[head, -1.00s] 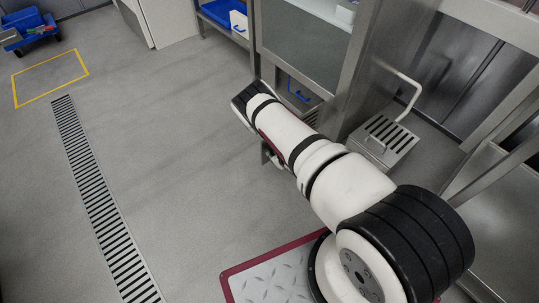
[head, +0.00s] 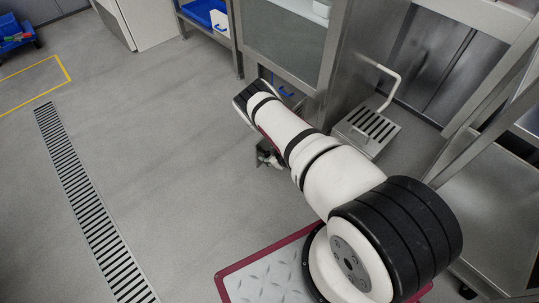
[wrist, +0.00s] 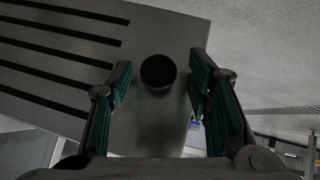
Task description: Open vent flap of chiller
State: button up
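A grey panel with dark slots (wrist: 60,48) fills the upper left of the wrist view; it looks like the vent flap. A round black knob (wrist: 158,72) stands on it near its edge. My gripper (wrist: 160,84) is open, with one green-padded finger on each side of the knob in this view. I cannot tell whether the fingers touch the knob. In the head view my gripper (head: 268,153) is low over the floor, partly behind my arm. The steel cabinet with a glass door (head: 286,38) looks like the chiller; my arm hides part of its base.
A slotted steel box (head: 367,130) with a bent handle stands right of the cabinet. A steel table frame (head: 480,180) is at the right. A blue-handled drawer front (head: 284,88) shows below the glass door. Open floor with a drain grate (head: 85,200) lies to the left.

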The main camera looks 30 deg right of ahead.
jog(key=v, duration=1.2)
jog(key=shift+d, duration=0.1)
dwell(0.4)
